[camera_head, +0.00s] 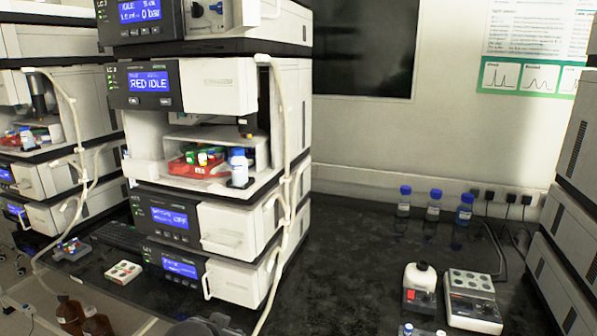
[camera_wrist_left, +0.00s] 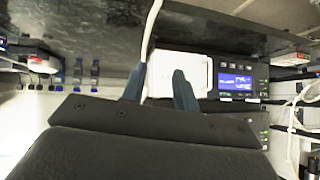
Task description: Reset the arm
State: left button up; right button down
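My left gripper (camera_wrist_left: 157,80) shows in the left wrist view with its two dark blue fingers apart and nothing visibly held between them. That view looks upside down. Behind the fingers is a white module front (camera_wrist_left: 178,70) with a lit blue display (camera_wrist_left: 234,80) beside it. A pale tube (camera_wrist_left: 150,35) runs past the fingers; whether it touches them I cannot tell. In the head view no gripper fingers show; a dark shape at the bottom edge may be part of my arm. My right gripper is in neither view.
An instrument column (camera_head: 235,85) stands on the dark bench (camera_head: 355,235), with a red tray (camera_head: 197,168) in its open bay. Blue-capped bottles (camera_head: 433,205) stand at the back. A small device (camera_head: 472,300) stands front right. Mid-bench is clear.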

pick_arm(q)
jog(key=s+d+f+g, duration=0.1)
jog(key=s+f+g, duration=0.2)
jog(key=s+f, duration=0.9)
jog(key=s+d+f+n+g+p, duration=0.1)
jog(key=s+f+g, duration=0.3)
jog(key=s+f, duration=0.8)
jog(key=s, duration=0.5)
jog(key=shift+s+n, duration=0.15)
jog(key=shift+n, duration=0.15)
jog(key=shift+r, duration=0.15)
